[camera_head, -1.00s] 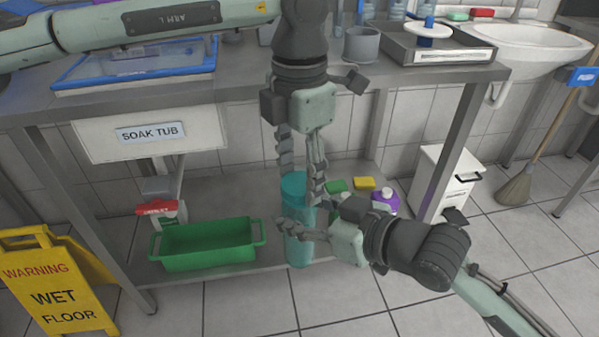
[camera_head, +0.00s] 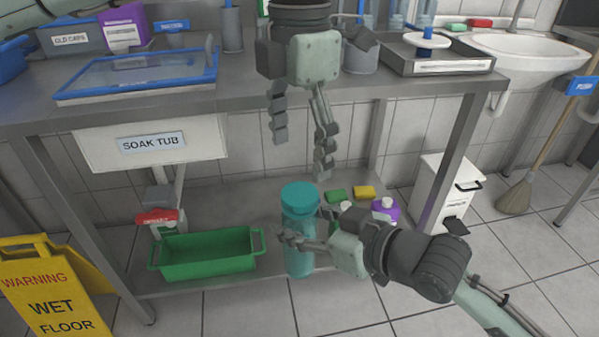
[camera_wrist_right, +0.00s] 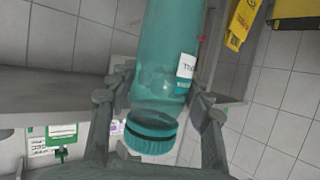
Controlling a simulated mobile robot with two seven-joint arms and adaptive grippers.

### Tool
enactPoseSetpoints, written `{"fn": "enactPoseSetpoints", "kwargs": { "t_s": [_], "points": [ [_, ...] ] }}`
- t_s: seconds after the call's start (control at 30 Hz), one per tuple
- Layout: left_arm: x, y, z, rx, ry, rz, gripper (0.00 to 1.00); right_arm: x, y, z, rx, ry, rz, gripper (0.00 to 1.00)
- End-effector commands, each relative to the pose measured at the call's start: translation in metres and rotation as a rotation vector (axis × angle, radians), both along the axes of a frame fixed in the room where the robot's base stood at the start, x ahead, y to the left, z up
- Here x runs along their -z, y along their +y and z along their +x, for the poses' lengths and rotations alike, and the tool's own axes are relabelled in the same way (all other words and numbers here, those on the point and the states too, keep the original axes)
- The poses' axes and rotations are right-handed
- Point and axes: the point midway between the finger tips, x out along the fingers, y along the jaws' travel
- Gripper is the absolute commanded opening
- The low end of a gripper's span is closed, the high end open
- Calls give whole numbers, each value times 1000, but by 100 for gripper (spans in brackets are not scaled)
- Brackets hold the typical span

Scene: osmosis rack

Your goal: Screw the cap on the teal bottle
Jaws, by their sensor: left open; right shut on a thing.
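The teal bottle (camera_head: 300,255) is upright in front of the low shelf. The teal cap (camera_head: 300,196) sits at its top. In the right wrist view the bottle (camera_wrist_right: 165,60) has a white label, and the cap (camera_wrist_right: 152,138) is at its neck with a dark band at the joint; I cannot tell how tight it is. My right gripper (camera_head: 296,243) is shut around the bottle's body below the cap. Its fingers also flank the bottle in the wrist view. My left gripper (camera_head: 301,158) is open and empty above the cap, fingers pointing down, apart from it.
A green tub (camera_head: 207,254) stands left of the bottle on the low shelf (camera_head: 195,287). A purple-topped container (camera_head: 385,209) and green and yellow sponges (camera_head: 364,192) are to the right. The bench (camera_head: 270,92) overhangs behind. A yellow wet-floor sign (camera_head: 50,290) stands at left.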

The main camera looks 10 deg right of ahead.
Motion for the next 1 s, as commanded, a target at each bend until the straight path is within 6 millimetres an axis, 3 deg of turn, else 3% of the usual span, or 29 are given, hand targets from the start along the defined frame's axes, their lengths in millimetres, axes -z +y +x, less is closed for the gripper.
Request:
{"fn": "enactPoseSetpoints", "kwargs": {
  "t_s": [0.1,0.3,1.0],
  "points": [
    [-24,-1,0,0,-2,-1,76,0,0,0,0,0,0,0],
    [-46,-1,0,0,0,-1,76,0,0,0,0,-1,1,0],
    [-50,0,0,1,0,-1,76,0,0,0,0,-1,1,0]
  ]
}}
